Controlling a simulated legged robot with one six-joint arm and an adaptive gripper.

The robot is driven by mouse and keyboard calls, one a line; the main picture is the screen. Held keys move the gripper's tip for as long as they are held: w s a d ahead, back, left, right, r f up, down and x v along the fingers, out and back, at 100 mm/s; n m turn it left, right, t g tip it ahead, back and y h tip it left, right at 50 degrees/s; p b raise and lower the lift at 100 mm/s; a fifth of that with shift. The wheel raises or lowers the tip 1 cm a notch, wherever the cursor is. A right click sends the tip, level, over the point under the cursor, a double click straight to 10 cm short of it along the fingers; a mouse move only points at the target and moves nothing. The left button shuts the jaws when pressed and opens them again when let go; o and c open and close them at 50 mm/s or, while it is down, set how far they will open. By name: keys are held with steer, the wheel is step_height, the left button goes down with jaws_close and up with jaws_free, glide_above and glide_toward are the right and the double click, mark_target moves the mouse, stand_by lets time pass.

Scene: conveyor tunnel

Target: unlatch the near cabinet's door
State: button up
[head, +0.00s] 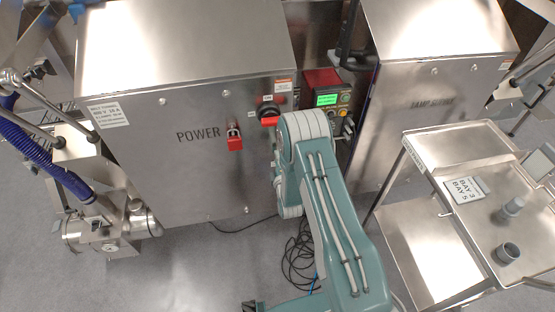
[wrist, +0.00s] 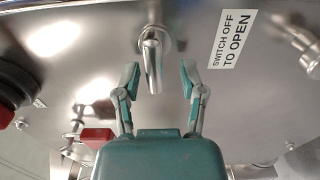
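The near cabinet (head: 190,75) is a brushed steel box marked POWER. Its front face fills much of the wrist view (wrist: 75,30). A silver latch handle (wrist: 152,62) sticks out from that face, near a label reading SWITCH OFF TO OPEN (wrist: 233,40). My gripper (wrist: 160,78) is open, with one finger on each side of the handle. I see gaps beside the handle, and I cannot tell how deep the fingers reach. In the head view my arm hides the gripper and the latch. A red-handled switch (head: 269,115) sits at the cabinet's right edge.
A control panel with a green screen (head: 327,99) stands between the cabinets. The second cabinet (head: 435,40) is at right, with a steel cart (head: 460,150) before it. Loose black cables (head: 297,262) lie on the floor.

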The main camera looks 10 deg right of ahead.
steer(key=shift+s+d, duration=0.1)
steer(key=shift+d, duration=0.05)
steer(key=s, duration=1.1)
steer(key=shift+s, duration=0.35)
stand_by(0.6)
